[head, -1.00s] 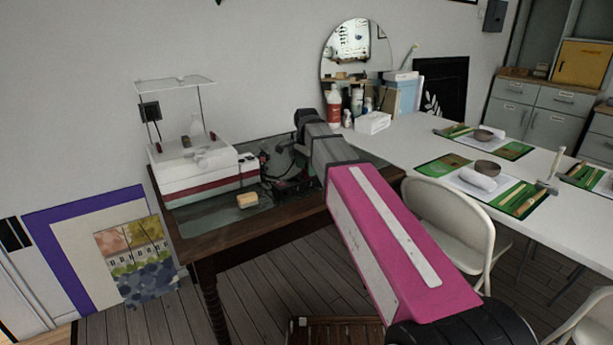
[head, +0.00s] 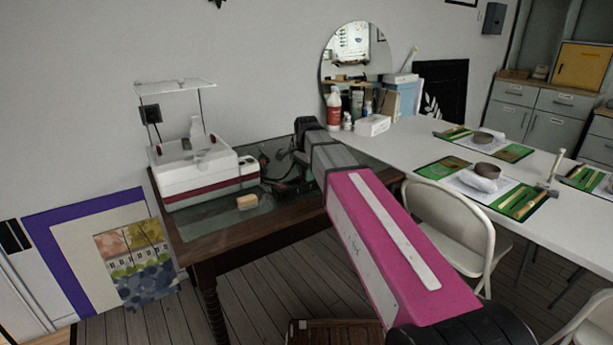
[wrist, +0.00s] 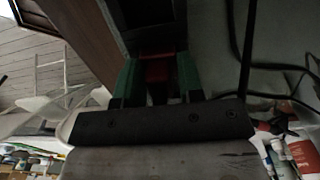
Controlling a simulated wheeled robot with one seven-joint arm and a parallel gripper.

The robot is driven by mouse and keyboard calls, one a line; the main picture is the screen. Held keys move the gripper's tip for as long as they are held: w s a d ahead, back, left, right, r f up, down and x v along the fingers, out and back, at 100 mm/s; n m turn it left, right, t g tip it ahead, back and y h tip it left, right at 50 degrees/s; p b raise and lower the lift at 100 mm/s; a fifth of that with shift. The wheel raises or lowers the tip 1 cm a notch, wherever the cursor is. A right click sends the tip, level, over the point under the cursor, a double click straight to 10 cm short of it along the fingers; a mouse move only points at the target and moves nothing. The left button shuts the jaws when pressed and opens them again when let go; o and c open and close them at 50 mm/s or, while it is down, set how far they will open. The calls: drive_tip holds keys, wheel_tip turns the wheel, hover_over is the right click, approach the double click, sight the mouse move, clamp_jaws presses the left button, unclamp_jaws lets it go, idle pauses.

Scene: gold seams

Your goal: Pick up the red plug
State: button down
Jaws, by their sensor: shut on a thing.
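My gripper (wrist: 157,78) shows in the wrist view with its two green fingers on either side of a small, dim red thing. It is shut on this red piece, the red plug (wrist: 158,70), of which only a small part shows between the fingers. A dark box-like shape lies just beyond the fingertips; I cannot tell whether the plug touches it. In the head view my gripper (head: 280,186) is low over the dark wooden table's glass top, right of the white machine. The plug cannot be made out there.
The white machine (head: 190,178) with a red band stands on the wooden table (head: 225,247). A tan block (head: 247,202) lies before it. Dark cables (wrist: 247,50) run beside my gripper. A long white table (head: 420,140) and a chair (head: 450,222) are at right.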

drive_tip(key=shift+r, duration=0.7)
wheel_tip(320, 180, up, 3)
drive_tip(key=shift+f, duration=0.2)
drive_tip(key=s+a+r, duration=0.7)
drive_tip(key=a+r, duration=0.2)
drive_tip(key=r, duration=0.2)
drive_tip(key=shift+a+r, duration=0.2)
drive_tip(key=shift+r, duration=0.15)
